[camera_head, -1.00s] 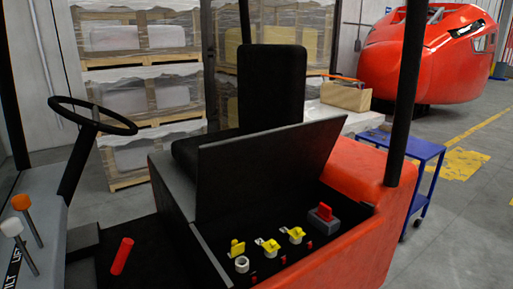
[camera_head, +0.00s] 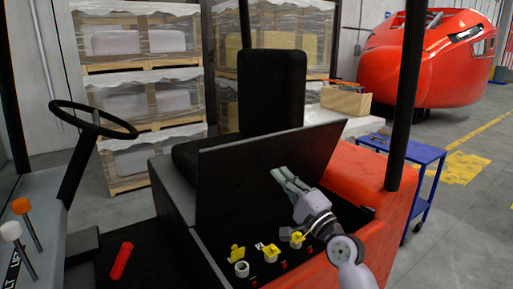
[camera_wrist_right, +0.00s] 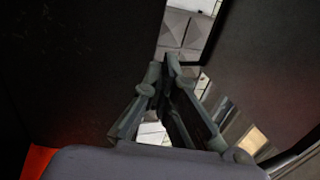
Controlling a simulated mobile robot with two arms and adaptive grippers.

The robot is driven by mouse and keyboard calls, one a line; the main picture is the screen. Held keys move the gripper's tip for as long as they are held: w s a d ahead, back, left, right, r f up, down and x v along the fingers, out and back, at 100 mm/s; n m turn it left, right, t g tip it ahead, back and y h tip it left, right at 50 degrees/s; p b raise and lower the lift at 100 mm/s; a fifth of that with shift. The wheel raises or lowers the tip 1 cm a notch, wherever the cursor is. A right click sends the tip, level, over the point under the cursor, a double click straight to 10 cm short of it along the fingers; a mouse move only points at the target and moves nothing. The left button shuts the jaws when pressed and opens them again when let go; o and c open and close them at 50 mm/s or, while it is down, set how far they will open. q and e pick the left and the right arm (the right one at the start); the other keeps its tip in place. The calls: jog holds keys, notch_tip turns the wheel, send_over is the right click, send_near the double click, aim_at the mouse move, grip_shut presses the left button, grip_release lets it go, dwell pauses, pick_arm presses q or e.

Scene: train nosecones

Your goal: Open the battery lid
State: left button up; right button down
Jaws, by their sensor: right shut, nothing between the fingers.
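The battery lid (camera_head: 240,172) is a flat black panel, in the head view standing raised and tilted at the back of the open compartment behind the steering wheel. My right gripper (camera_head: 278,173) is in front of the lid's face, its fingers shut and empty, pointing up and left. I cannot tell whether the fingertips touch the lid. In the right wrist view the shut fingers (camera_wrist_right: 166,72) point at a bright gap between dark surfaces; which one is the lid is unclear. My left gripper is not in view.
The steering wheel (camera_head: 92,118) and a red lever (camera_head: 121,260) are at left. The seat back (camera_head: 272,90) rises behind the lid. A black post (camera_head: 408,95) and blue cart (camera_head: 425,155) stand at right.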

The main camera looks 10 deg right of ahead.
aim_at(251, 142)
jog(key=p+x, duration=0.1)
jog(key=x, duration=1.1)
jog(key=shift+w+a+p, duration=0.1)
jog(key=shift+w+p, duration=0.15)
jog(key=shift+p, duration=0.1)
jog(key=shift+r, duration=0.1)
